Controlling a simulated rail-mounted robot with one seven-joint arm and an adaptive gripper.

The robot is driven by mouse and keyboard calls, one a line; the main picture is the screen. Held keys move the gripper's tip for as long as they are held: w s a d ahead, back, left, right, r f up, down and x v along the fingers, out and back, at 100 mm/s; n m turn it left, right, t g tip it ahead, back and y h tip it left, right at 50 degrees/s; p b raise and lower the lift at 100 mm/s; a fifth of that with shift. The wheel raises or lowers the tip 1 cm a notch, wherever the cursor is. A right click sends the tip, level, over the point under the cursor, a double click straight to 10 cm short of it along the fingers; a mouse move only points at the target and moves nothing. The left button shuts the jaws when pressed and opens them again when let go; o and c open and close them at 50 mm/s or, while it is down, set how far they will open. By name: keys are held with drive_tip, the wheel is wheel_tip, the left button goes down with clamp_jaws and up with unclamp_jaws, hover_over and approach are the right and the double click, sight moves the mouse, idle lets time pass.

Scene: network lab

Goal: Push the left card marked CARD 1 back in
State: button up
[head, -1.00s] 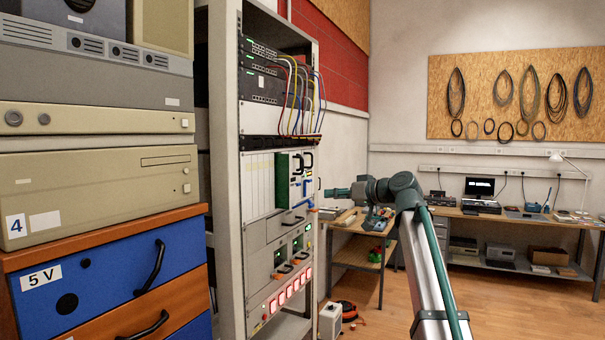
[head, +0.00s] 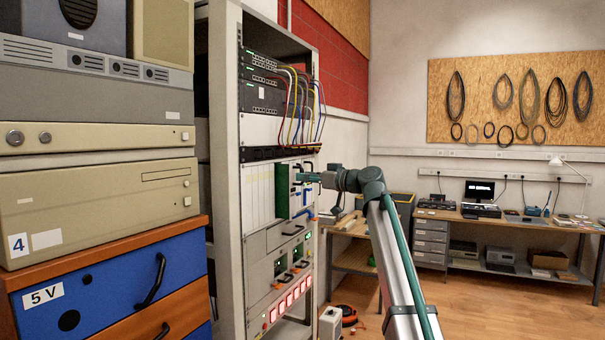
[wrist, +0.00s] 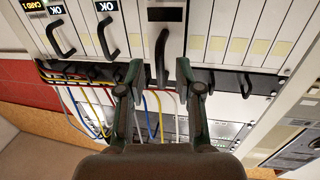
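The left card stands out from the rack's card row, its green board (head: 283,190) showing in the head view. In the wrist view, which looks upside down, its face (wrist: 164,14) has a dark display and a black handle (wrist: 160,62). Its own label is not visible. In the head view, my gripper (head: 305,177) is at the card row.
Coloured cables (head: 302,105) hang from the switches above the card row. Blank panels (wrist: 240,35) fill the slots beside the left card.

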drive_tip(key=shift+x, duration=0.95)
clamp_jaws()
